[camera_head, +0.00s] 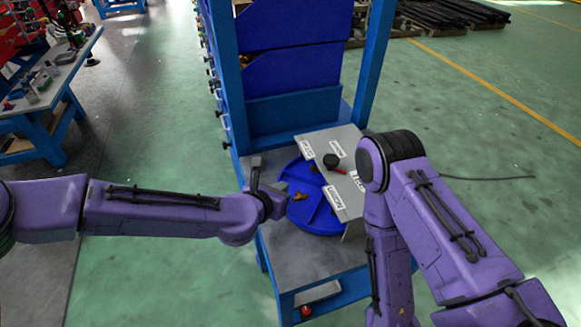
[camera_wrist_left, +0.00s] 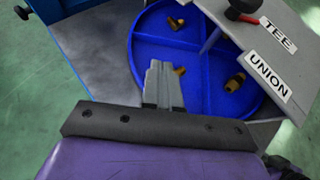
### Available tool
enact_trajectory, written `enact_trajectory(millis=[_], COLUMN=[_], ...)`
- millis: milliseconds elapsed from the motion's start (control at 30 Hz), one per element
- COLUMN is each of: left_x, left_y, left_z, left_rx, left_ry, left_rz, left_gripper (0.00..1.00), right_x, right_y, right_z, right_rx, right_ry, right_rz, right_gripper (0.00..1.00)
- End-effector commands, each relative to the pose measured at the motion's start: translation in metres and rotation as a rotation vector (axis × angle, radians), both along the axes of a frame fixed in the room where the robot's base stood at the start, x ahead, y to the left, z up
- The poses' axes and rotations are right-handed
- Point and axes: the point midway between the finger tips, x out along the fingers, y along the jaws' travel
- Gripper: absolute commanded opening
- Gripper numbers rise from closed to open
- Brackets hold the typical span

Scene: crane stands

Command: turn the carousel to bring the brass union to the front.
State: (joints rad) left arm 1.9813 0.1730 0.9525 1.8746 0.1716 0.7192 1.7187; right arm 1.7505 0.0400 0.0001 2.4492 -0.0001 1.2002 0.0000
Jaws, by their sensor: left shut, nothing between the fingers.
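The blue carousel (camera_head: 322,216) is a round tray with raised dividers, partly under a grey labelled plate (camera_head: 315,145). In the left wrist view the carousel (camera_wrist_left: 147,45) holds brass fittings: one at the back (camera_wrist_left: 176,22), one beside my fingertips (camera_wrist_left: 180,70), and a thicker one (camera_wrist_left: 235,82) near the plate's UNION label (camera_wrist_left: 268,76). I cannot tell for sure which is the brass union. My left gripper (camera_head: 257,161) is at the carousel's left side; in the wrist view its shut, empty fingers (camera_wrist_left: 161,66) overlap the tray. Contact is unclear. My right gripper is out of sight.
A black knob with a red pointer (camera_head: 332,162) sits on the plate, also labelled TEE (camera_wrist_left: 278,35). Blue stand posts (camera_head: 373,60) and blue bins (camera_head: 295,75) rise behind. My right arm covers the plate's right side. A workbench (camera_head: 60,85) stands far left.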

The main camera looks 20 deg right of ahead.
Motion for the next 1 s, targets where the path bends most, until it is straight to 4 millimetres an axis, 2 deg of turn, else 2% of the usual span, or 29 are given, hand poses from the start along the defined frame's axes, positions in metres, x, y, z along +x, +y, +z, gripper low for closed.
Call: enact_trajectory(millis=[133,300,500,667,1000], left_x=[0.010,0.035,0.056,0.062,0.063], left_y=[-0.011,-0.031,-0.050,-0.058,-0.058], left_z=[-0.007,-0.025,-0.044,-0.050,-0.051], left_rx=[0.000,0.001,0.002,0.002,0.000], left_ry=[0.001,0.001,0.002,0.003,0.002], left_rz=[0.000,0.002,0.001,-0.001,0.000], left_gripper=[0.00,0.00,0.00,0.00,0.00], right_x=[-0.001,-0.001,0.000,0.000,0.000], right_y=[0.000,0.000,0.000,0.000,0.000], right_z=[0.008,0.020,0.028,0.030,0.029], right_rx=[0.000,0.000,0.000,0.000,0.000], right_ry=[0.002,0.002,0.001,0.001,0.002], right_rz=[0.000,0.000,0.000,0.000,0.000], right_gripper=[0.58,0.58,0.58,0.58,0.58])
